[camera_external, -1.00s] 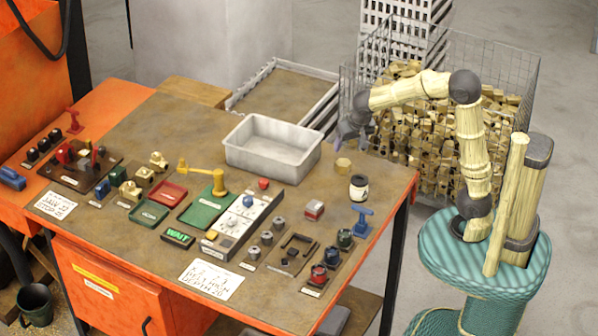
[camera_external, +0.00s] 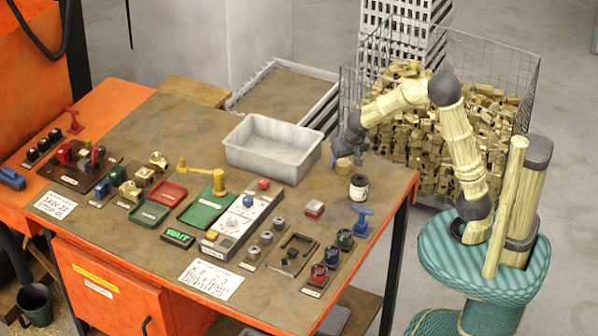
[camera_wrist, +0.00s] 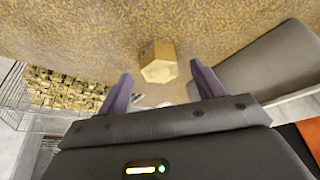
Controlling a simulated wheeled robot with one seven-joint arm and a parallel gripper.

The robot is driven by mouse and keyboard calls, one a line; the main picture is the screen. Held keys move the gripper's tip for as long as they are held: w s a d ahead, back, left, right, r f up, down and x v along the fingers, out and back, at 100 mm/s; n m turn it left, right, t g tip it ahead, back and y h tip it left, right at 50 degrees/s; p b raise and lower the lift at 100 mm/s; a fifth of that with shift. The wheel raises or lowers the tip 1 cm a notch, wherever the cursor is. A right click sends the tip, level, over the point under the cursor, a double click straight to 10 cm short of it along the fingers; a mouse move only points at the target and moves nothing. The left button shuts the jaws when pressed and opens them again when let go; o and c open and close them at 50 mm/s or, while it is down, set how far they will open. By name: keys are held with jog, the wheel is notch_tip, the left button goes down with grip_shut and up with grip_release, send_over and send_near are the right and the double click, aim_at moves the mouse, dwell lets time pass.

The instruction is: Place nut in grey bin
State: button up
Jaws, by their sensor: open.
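The nut (camera_external: 343,164) is a brass hexagonal piece near the far right edge of the bench. In the wrist view the nut (camera_wrist: 158,64) lies ahead of and between the two purple fingers. My gripper (camera_external: 338,157) is just above and beside the nut, partly covering it. In the wrist view my gripper (camera_wrist: 161,72) is open with nothing held; contact with the nut cannot be made out. The grey bin (camera_external: 270,172) is an empty rectangular tray to the left of the gripper. Its grey wall (camera_wrist: 262,72) fills the right of the wrist view.
A wire cage of brass parts (camera_external: 440,130) stands behind the bench.

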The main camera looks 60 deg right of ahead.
aim_at(344, 163)
jog(key=shift+x, duration=1.25)
jog(key=shift+r, duration=0.1)
jog(key=c, duration=1.5)
jog(key=shift+o, duration=0.2)
notch_tip(344, 163, up, 10)
jog(key=p, duration=0.1)
jog(key=shift+p, duration=0.35)
